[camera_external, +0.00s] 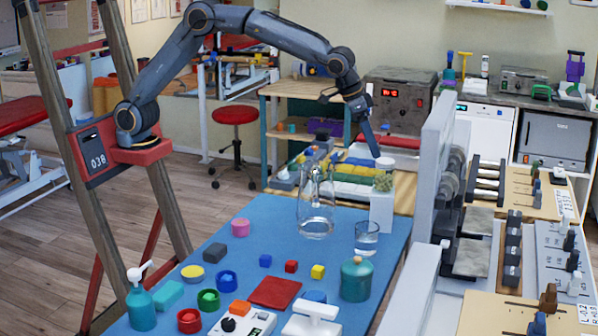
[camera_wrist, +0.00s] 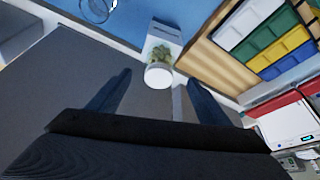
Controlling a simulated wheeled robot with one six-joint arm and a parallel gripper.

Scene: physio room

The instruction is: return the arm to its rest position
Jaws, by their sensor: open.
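My arm reaches from its red mount across the upper part of the external view. My gripper (camera_external: 374,150) points down just above and left of a small jar with green contents (camera_external: 383,182) and a white lid. The jar stands on a white block (camera_external: 381,212) at the far right part of the blue table (camera_external: 222,262). In the wrist view the two dark fingers of my gripper (camera_wrist: 158,84) are spread apart with nothing held between them. The jar's white lid (camera_wrist: 159,76) shows between and beyond the fingertips.
A glass jug (camera_external: 316,215) and a tumbler (camera_external: 366,240) stand close to the block. Colored blocks, a soap bottle (camera_external: 140,303) and a teal pot (camera_external: 356,280) are nearer. A grey upright panel (camera_external: 436,165) rises to the right. The air above the table's left half is clear.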

